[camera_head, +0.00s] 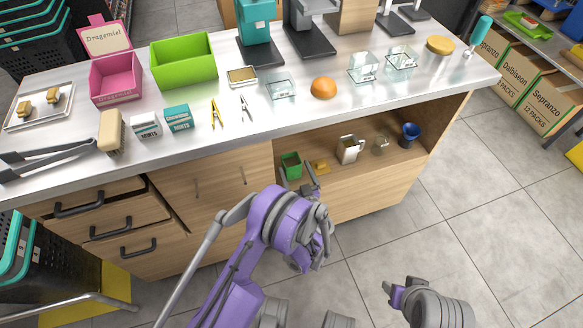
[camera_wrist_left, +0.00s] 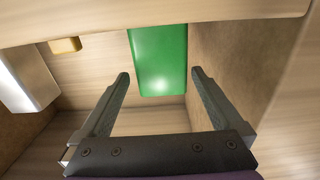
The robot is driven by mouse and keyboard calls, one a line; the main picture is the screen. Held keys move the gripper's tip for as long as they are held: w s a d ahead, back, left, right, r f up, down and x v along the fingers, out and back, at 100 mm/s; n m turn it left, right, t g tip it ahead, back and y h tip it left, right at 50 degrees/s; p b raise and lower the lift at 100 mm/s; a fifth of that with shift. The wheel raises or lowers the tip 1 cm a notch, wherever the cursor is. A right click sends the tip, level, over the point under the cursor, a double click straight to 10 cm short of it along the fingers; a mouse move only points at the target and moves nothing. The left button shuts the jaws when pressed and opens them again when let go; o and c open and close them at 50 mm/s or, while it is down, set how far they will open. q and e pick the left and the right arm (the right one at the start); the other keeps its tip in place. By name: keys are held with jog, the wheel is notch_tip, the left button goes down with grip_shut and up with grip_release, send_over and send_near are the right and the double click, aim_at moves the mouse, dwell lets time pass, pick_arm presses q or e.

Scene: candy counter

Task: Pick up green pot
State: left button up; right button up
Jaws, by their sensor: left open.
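The green pot (camera_head: 291,161) stands in the open shelf of the counter, near its left end. In the left wrist view the green pot (camera_wrist_left: 158,55) is straight ahead, with its upper part cut off by a wooden edge. My left gripper (camera_head: 299,176) is at the shelf opening, close in front of the pot. Its two fingers are spread and empty in the left wrist view (camera_wrist_left: 160,76), one toward each side of the pot. The pot appears just beyond the fingertips; contact is not visible. My right gripper (camera_head: 393,290) is low at the right over the floor, its jaws unclear.
On the same shelf, a small yellow block (camera_head: 321,166), a white pitcher (camera_head: 349,149), a glass (camera_head: 380,145) and a blue cup (camera_head: 410,133) stand right of the pot. The shelf's side wall (camera_wrist_left: 225,60) is close on the right in the wrist view. The countertop above is crowded.

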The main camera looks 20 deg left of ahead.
pick_arm(q)
jog(key=x, duration=0.3)
jog(key=shift+w+a, duration=0.2)
jog(key=shift+a, duration=0.1)
jog(key=c, duration=1.5)
notch_tip(320, 180, up, 10)
jog(key=p, duration=0.1)
jog(key=shift+p, duration=0.35)
